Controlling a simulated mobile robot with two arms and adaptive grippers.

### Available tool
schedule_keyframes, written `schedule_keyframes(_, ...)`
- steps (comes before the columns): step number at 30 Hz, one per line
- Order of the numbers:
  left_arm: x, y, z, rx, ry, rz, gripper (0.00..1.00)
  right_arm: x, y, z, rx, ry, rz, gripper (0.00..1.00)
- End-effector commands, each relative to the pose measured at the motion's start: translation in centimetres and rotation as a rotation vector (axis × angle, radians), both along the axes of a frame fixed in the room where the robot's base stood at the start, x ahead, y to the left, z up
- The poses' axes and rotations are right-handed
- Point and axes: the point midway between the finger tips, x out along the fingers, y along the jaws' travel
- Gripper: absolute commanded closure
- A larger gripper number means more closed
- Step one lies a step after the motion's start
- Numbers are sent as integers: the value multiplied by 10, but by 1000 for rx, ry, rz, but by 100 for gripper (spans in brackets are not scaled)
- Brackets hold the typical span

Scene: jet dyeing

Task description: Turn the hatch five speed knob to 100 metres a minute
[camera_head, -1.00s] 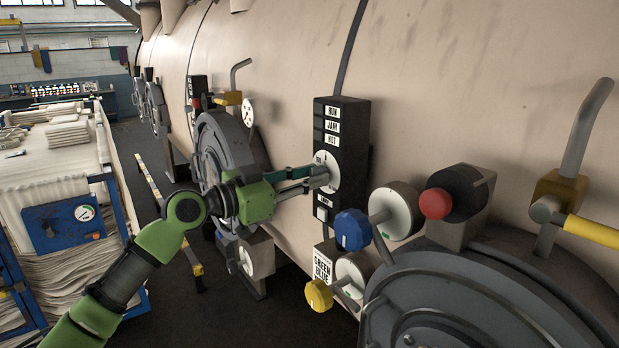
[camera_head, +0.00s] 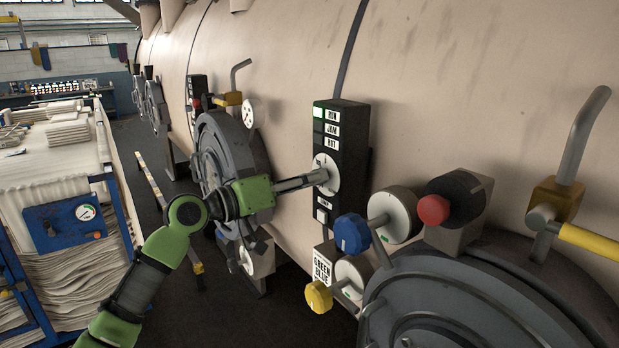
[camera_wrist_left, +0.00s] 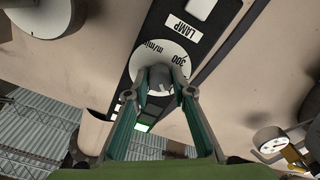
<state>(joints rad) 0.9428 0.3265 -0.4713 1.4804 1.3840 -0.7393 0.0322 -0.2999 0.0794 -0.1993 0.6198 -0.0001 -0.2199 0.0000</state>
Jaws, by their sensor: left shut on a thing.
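The white speed dial (camera_head: 331,164) is on the black control panel (camera_head: 352,150) with the RUN, JAM and HOT labels. In the left wrist view the dial (camera_wrist_left: 176,52) shows "m/min" and "300", and a grey knob (camera_wrist_left: 160,80) stands out at its middle. My left gripper (camera_head: 322,178) reaches the dial from the left. In the left wrist view its fingertips (camera_wrist_left: 159,84) are on both sides of the knob, shut on it. The fingers hide part of the scale, and I cannot read the set speed. My right gripper is out of view.
Right of and below the panel are a blue knob (camera_head: 351,234), a yellow knob (camera_head: 318,296) and a red button (camera_head: 433,209). A large round hatch (camera_head: 480,300) fills the lower right. Another hatch (camera_head: 215,160) is behind my left arm. A cloth cart (camera_head: 65,215) stands left.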

Motion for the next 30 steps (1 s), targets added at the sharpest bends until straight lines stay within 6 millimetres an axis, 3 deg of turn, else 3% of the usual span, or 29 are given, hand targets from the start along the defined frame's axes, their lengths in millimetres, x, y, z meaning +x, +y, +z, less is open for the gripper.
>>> schedule_keyframes(19, 0, 0, 0, -32, 43, 1, 99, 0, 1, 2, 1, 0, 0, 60)
schedule_keyframes(20, 0, 0, 0, -32, 43, 1, 72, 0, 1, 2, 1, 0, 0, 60)
schedule_keyframes(21, 0, 0, 0, -32, 43, 1, 62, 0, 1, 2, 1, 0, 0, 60)
schedule_keyframes(30, 0, 0, 0, -32, 42, 1, 61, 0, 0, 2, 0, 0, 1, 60)
